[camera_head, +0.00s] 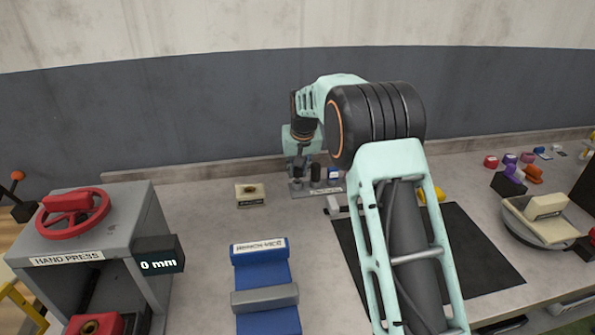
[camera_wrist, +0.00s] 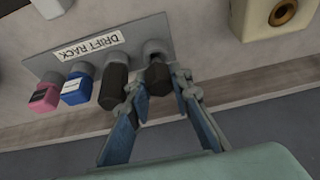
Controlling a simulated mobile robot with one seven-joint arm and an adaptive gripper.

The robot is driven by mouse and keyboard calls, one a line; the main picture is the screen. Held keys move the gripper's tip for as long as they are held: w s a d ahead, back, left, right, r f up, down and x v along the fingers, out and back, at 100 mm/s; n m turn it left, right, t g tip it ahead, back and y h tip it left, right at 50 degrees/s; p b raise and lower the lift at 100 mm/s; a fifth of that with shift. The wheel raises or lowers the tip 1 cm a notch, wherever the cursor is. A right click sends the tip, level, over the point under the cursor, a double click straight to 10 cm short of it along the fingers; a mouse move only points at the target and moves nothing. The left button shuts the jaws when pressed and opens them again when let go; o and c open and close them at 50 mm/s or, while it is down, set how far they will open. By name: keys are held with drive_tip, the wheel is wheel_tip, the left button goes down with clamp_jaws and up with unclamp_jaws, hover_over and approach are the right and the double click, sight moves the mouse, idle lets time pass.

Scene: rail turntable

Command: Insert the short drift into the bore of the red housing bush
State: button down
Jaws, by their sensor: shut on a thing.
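My gripper (camera_wrist: 160,86) is at the drift rack (camera_wrist: 62,62), with its fingers closed around a dark drift (camera_wrist: 158,76) at one end of the rack. The drift's end is still at its rack socket; I cannot tell if it is seated or lifted. A longer-looking black drift (camera_wrist: 113,86) stands beside it. In the head view my gripper (camera_head: 300,168) is at the back of the bench, partly hidden by the arm. A red block with a brass-coloured bore (camera_head: 95,325), apparently the red housing bush, sits at the hand press, cut off by the bottom edge.
A blue drift (camera_wrist: 76,88) and a pink drift (camera_wrist: 45,97) stand in the same rack. A cream block with a bore (camera_head: 250,193) is left of the rack. The hand press (camera_head: 150,215) and blue bench vice (camera_head: 262,275) are in front. Bare bench lies between.

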drive_tip(key=shift+r+p, duration=1.65)
drive_tip(key=shift+r, duration=1)
drive_tip(key=shift+r+p, duration=1.75)
drive_tip(key=shift+r, duration=0.7)
